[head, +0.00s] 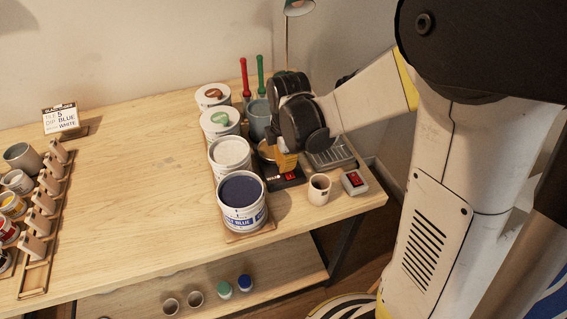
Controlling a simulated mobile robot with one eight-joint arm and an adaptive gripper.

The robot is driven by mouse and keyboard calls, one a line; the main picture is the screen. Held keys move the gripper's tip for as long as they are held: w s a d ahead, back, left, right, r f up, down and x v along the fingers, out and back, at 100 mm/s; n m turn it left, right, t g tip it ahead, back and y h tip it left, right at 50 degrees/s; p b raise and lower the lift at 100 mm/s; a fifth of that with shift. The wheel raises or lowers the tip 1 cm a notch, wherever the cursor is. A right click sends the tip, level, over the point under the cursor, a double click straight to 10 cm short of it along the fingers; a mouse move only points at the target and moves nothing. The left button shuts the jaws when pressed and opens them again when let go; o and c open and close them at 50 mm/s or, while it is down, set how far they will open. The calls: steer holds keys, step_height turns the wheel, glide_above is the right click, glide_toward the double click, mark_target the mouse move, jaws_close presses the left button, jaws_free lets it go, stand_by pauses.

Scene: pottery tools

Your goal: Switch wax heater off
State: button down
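A dark, low unit (286,182) with a small red patch on its front edge stands near the right end of the wooden table, under my arm; it looks like the wax heater. A pan-like rim (264,150) shows above it, partly hidden. A small pale box with a red switch (354,182) sits to its right near the table's front right corner; the switch position is too small to read. My gripper (286,163) is over the dark unit, pointing down, with an orange-yellow part showing. Its fingertips are mostly hidden, so contact and opening cannot be told.
A small beige cup (319,189) stands between the dark unit and the switch box. A large blue glaze bucket (242,203) and several other tubs line the left side. A wire rack (331,154) lies behind. The middle of the table (140,200) is clear.

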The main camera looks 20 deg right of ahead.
steer(key=shift+w+f, duration=0.1)
steer(key=shift+f, duration=0.4)
steer(key=shift+r, duration=0.15)
steer(key=shift+r, duration=0.1)
steer(key=shift+r+p, duration=0.5)
steer(key=shift+r, duration=0.25)
steer(key=shift+a+r+p, duration=0.1)
steer(key=shift+r+p, duration=0.2)
steer(key=shift+r, duration=0.05)
step_height(320, 180, up, 13)
steer(key=w+p, duration=0.1)
steer(key=p, duration=0.4)
steer(key=shift+w+p, duration=0.3)
steer(key=shift+w, duration=0.05)
